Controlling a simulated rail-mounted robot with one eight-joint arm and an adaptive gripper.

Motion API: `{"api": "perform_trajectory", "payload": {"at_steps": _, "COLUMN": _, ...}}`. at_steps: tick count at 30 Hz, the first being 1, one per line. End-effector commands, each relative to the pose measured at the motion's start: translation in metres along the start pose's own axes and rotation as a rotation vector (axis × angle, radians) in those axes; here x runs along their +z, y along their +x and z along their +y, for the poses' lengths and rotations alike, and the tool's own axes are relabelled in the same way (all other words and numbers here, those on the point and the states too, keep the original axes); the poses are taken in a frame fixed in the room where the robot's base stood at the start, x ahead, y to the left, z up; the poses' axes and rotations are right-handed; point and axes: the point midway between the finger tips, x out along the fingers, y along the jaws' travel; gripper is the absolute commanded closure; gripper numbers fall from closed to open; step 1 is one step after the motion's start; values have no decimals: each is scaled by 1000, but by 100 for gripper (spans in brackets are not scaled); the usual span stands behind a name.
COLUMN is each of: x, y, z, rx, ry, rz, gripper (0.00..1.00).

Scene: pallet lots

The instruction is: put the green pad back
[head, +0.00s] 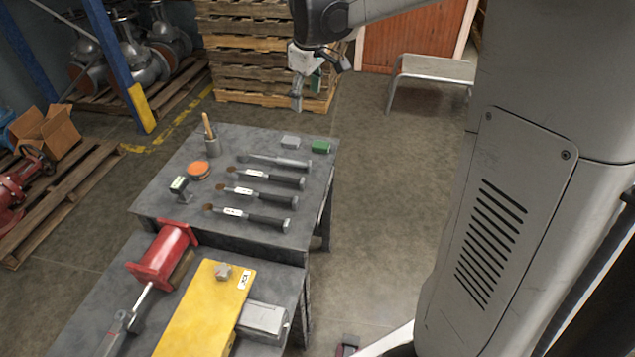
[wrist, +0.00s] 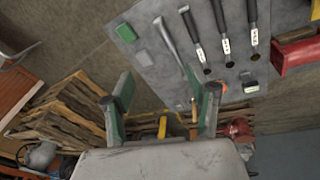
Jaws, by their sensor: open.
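The green pad (head: 320,146) lies flat near the far right corner of the grey table (head: 165,200), beside a light grey pad (head: 290,142) to its left. In the wrist view the green pad (wrist: 126,33) is at the upper left, with the grey pad (wrist: 144,58) just below it. My gripper (head: 306,92) hangs in the air above and beyond the table's far edge in the head view. It is open and empty. In the wrist view its two fingers (wrist: 167,92), with green inner faces, stand wide apart and do not touch either pad.
A nearer bench holds a yellow case (head: 205,310) and a red part (head: 163,253). Stacked pallets (head: 245,55) stand behind.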

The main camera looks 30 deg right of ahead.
Motion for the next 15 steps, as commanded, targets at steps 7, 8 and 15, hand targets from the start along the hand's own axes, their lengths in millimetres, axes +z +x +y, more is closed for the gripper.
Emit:
{"api": "perform_trajectory", "payload": {"at_steps": 7, "x": 32, "y": -45, "z": -59, "rx": 41, "ry": 117, "rz": 76, "gripper": 46}}
{"api": "perform_trajectory", "payload": {"at_steps": 8, "x": 37, "y": -50, "z": -66, "rx": 44, "ry": 132, "rz": 85, "gripper": 46}}
{"api": "perform_trajectory", "payload": {"at_steps": 15, "x": 75, "y": -74, "z": -120, "rx": 68, "ry": 250, "rz": 166, "gripper": 46}}
